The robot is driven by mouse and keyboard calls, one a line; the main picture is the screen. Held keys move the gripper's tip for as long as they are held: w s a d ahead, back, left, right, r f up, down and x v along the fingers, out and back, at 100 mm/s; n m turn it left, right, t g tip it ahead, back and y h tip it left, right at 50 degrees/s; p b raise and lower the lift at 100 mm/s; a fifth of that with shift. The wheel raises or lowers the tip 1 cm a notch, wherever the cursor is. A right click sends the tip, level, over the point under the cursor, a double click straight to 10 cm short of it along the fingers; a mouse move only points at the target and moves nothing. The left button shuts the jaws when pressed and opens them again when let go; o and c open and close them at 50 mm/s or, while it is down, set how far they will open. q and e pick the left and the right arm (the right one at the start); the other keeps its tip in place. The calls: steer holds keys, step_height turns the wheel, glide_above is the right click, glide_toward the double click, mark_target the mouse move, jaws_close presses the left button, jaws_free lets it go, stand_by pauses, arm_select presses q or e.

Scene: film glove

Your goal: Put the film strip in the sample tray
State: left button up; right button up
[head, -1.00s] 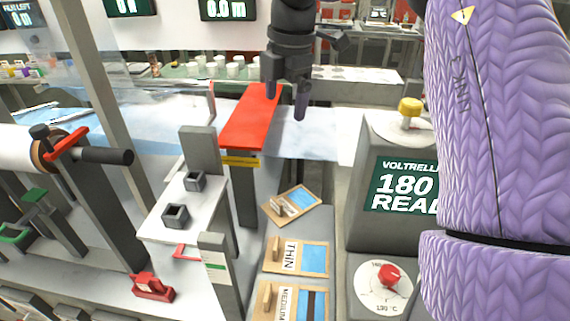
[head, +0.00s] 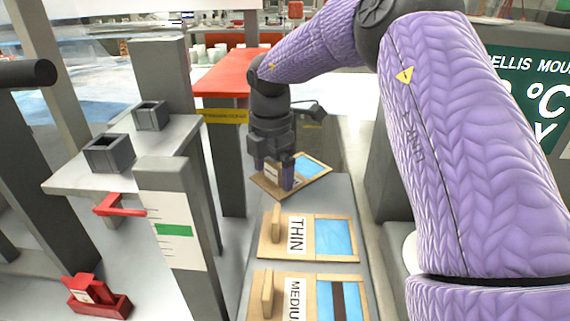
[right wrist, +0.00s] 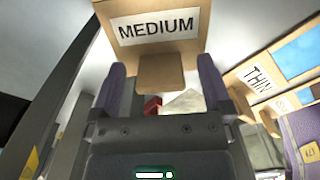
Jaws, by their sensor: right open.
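My right gripper (head: 273,178) is open and points down over a skewed wooden-framed card (head: 313,165) at the back of the grey bench. In the right wrist view this card (right wrist: 190,13) reads MEDIUM, and its wooden tab (right wrist: 160,72) shows between the two open fingertips. Whether they touch it I cannot tell. The card's blue film window shows in the head view. In front lie a THIN card (head: 270,252) and another card marked MEDIU (head: 298,287), cut off at the frame's edge. I cannot make out a separate loose film strip or a labelled sample tray. My left gripper is out of view.
Left of the cards stand a grey post (head: 174,178) with a white-green label and a white shelf (head: 62,180) with two dark square cups. A red holder (head: 98,299) sits lower left. A red plate (head: 224,75) lies behind.

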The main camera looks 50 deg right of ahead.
steer(key=shift+f, duration=0.4)
steer(key=shift+r, duration=0.1)
jaws_close()
